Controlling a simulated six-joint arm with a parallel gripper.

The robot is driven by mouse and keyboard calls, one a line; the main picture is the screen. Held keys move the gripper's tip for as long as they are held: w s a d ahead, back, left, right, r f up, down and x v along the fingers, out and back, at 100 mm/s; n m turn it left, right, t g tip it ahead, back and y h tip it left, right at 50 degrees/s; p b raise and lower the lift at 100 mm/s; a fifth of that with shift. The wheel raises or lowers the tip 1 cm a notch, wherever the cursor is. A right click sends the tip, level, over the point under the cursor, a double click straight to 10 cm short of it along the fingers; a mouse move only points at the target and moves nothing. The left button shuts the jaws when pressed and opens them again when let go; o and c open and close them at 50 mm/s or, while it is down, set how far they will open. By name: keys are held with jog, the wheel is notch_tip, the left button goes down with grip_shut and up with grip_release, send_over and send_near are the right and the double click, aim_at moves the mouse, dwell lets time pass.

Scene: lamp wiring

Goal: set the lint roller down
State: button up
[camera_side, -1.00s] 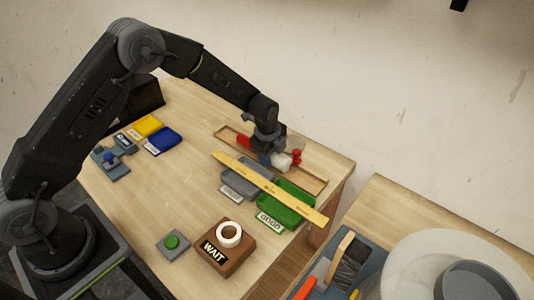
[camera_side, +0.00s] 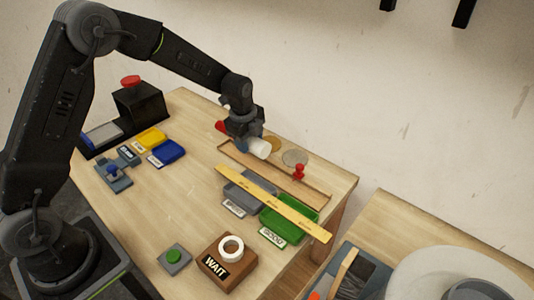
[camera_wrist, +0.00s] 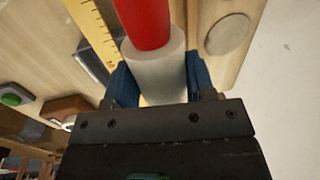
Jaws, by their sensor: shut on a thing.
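The lint roller has a white roll (camera_side: 258,148) and a red handle (camera_side: 221,126). My gripper (camera_side: 244,145) is shut on it and holds it over the wooden tray at the back of the table. In the wrist view the white roll (camera_wrist: 157,75) sits between the blue fingers of my gripper (camera_wrist: 160,88). The red handle (camera_wrist: 144,22) points toward the top of that view. I cannot tell the exact gap between the roller and the table.
A wooden tray (camera_side: 318,197) holds a red pushpin (camera_side: 298,172). Round discs (camera_side: 295,157) lie behind it. A yellow ruler (camera_side: 280,205) crosses a grey bin (camera_side: 238,194) and a green bin (camera_side: 291,230). A WAIT block (camera_side: 222,270) with a white ring stands in front. The table's middle is clear.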

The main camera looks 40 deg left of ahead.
jog(key=s+a+r, duration=0.2)
jog(key=a, duration=0.2)
jog(key=n, duration=0.4)
send_over(181, 195)
notch_tip(181, 195, down, 3)
jog(key=f, duration=0.3)
jog(key=shift+s+d+f+n+y, duration=0.2)
jog(key=shift+s+n+y, duration=0.1)
jog(key=shift+s, duration=0.1)
jog(key=shift+f, duration=2.3)
jog(key=shift+f, duration=0.1)
jog(key=o, duration=0.9)
jog(key=shift+o, duration=0.2)
